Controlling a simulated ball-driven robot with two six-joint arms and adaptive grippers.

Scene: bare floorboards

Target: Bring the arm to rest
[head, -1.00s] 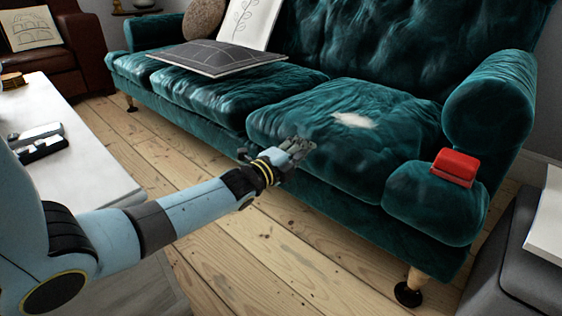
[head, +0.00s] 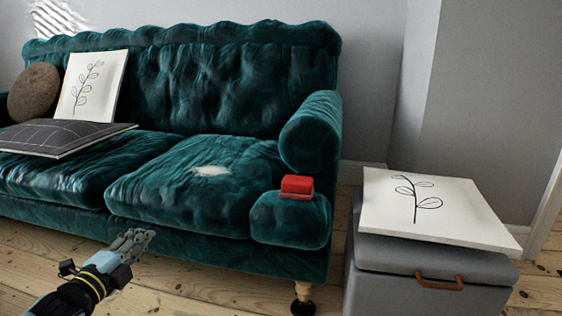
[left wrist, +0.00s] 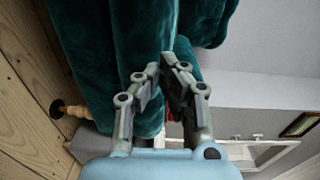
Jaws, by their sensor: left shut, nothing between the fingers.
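My left gripper (head: 138,238) is in front of the green sofa, low over the floorboards, with its arm coming in from the bottom left. In the left wrist view its fingers (left wrist: 166,68) come together near the tips, shut and empty. The green velvet sofa (head: 215,70) fills the left and middle of the head view. The gripper appears apart from it. My right gripper is not in view.
A red object (head: 297,186) sits on the sofa's arm. A pale patch (head: 211,171) lies on the seat. A dark flat panel (head: 60,138) and a brown cushion (head: 34,92) are at left. A grey box (head: 425,275) with a leaf picture (head: 455,215) stands at right.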

